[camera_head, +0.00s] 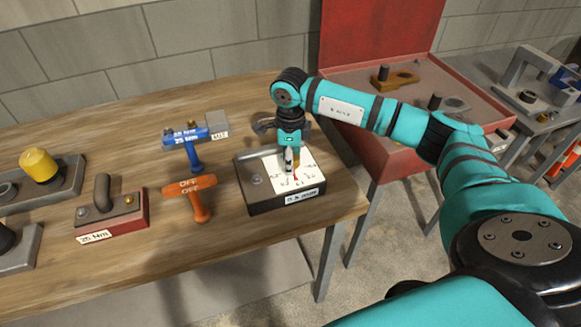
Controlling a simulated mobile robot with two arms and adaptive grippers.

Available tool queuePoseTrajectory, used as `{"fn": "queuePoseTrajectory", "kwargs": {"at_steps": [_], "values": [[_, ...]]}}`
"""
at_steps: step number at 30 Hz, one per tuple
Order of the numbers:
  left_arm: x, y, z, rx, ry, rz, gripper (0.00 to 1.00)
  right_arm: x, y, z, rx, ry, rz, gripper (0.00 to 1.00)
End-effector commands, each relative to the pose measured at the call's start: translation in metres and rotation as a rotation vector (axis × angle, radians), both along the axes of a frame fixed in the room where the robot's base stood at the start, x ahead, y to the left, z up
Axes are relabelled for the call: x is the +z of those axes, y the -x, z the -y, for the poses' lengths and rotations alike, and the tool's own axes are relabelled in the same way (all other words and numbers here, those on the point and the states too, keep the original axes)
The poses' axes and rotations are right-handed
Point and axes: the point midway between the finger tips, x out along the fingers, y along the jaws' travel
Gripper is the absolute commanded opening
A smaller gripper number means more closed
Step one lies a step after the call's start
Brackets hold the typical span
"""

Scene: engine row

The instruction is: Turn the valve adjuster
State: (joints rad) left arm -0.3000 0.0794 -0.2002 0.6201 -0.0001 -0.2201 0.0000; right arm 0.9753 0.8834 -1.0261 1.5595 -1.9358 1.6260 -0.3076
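The valve adjuster appears to be on a dark box (263,203) with a white dial plate (305,176) on top, near the right end of the wooden table. The plate bears small dark marks, and a thin red part, perhaps a pointer, shows at its middle. My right arm comes in from the right. Its gripper (291,166) points down over the dial plate, with its tips at or just above the plate's middle. The gripper and wrist hide whatever is under them, and I cannot tell whether the fingers touch or hold anything. My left gripper is not in view.
A red bin (365,150) with metal parts stands right of the table. Bare table lies behind the fixtures.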

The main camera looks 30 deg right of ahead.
Motion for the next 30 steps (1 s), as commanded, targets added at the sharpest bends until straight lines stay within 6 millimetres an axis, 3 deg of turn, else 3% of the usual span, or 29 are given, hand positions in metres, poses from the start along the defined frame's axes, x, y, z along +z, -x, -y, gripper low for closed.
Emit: {"fn": "queuePoseTrajectory", "kwargs": {"at_steps": [1,15,30], "values": [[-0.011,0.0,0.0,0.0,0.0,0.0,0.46,-0.004,-0.001,0.0,0.045,0.0,0.006,0.03],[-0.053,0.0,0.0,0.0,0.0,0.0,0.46,-0.002,0.001,-0.001,0.484,0.001,0.006,0.03],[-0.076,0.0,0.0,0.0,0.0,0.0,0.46,0.001,0.003,-0.001,0.795,0.0,0.005,0.03]]}}
